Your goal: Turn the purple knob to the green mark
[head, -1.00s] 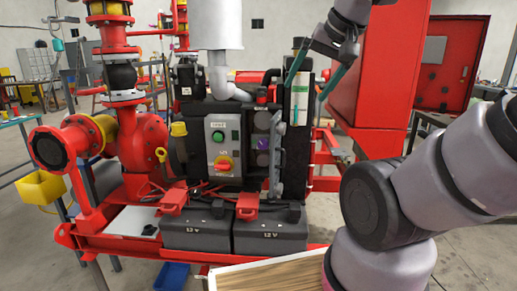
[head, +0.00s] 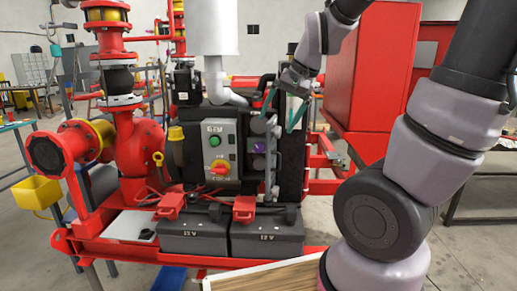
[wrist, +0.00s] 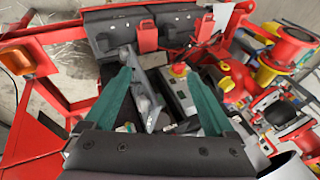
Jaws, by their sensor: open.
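The purple knob (head: 259,147) sits on a dark panel right of the grey control box, between round grey fittings above and below it. I cannot make out the green mark beside it. My gripper (head: 278,124) is open and empty, its teal fingers spread above and to the right of the knob, apparently in front of the panel. In the wrist view the two open fingers (wrist: 161,78) point toward the machine, with nothing between them that I can tell is held. The purple knob cannot be picked out in the wrist view.
The grey control box (head: 219,155) has a green button and a red-yellow rotary switch; it shows in the wrist view (wrist: 178,90). A grey lever (head: 273,157) stands close right of the knob. Two 12V batteries (head: 267,233) sit below. A red cabinet (head: 368,70) stands behind, right.

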